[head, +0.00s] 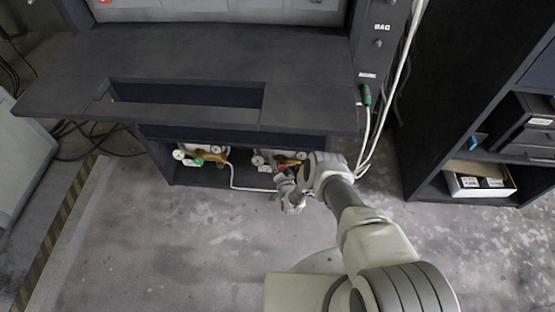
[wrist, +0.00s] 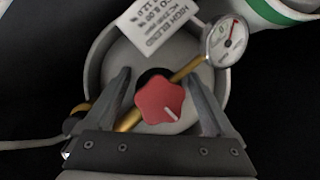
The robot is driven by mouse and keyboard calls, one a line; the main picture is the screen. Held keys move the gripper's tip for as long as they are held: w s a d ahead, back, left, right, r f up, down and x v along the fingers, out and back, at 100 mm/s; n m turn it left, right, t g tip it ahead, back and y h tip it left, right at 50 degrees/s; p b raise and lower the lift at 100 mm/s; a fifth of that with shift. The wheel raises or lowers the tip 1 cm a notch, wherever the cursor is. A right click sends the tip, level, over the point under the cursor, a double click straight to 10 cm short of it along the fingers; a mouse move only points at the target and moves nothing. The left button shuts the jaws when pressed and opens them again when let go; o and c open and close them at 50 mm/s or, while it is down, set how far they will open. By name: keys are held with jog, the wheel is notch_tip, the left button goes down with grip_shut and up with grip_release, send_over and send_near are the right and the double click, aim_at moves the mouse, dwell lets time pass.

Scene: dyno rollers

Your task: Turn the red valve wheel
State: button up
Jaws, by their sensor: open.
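The red valve wheel (wrist: 160,100) is a small lobed knob with a white mark, in the middle of the wrist view. It sits on a brass pipe in front of a round grey body. In the head view a bit of red (head: 281,166) shows by my gripper, in the right part of the low shelf. My gripper (wrist: 160,88) is open, with one finger on each side of the wheel. A gap shows between the wheel and each finger. In the head view my gripper (head: 283,180) reaches into the shelf and its fingertips are hard to make out.
A round gauge (wrist: 224,42) and a white tag (wrist: 160,24) are close to the fingers. A second valve set with a green knob (head: 198,161) is to the left. The desk top (head: 200,60) overhangs the shelf. A white cable (head: 250,190) runs along its front.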

jog(key=c, duration=1.4)
jog(key=shift+o, duration=0.2)
jog(key=shift+n, duration=0.3)
jog(key=n+h, duration=0.2)
jog(key=n, duration=0.2)
jog(key=shift+d+f+g+h, duration=0.1)
jog(key=shift+g+h, duration=0.3)
jog(key=shift+d+n+h, duration=0.2)
jog(key=shift+n+h, duration=0.7)
jog(key=shift+n, duration=0.3)
jog(key=shift+d+n+h, duration=0.2)
jog(key=shift+n+h, duration=0.6)
jog(key=shift+n, duration=0.5)
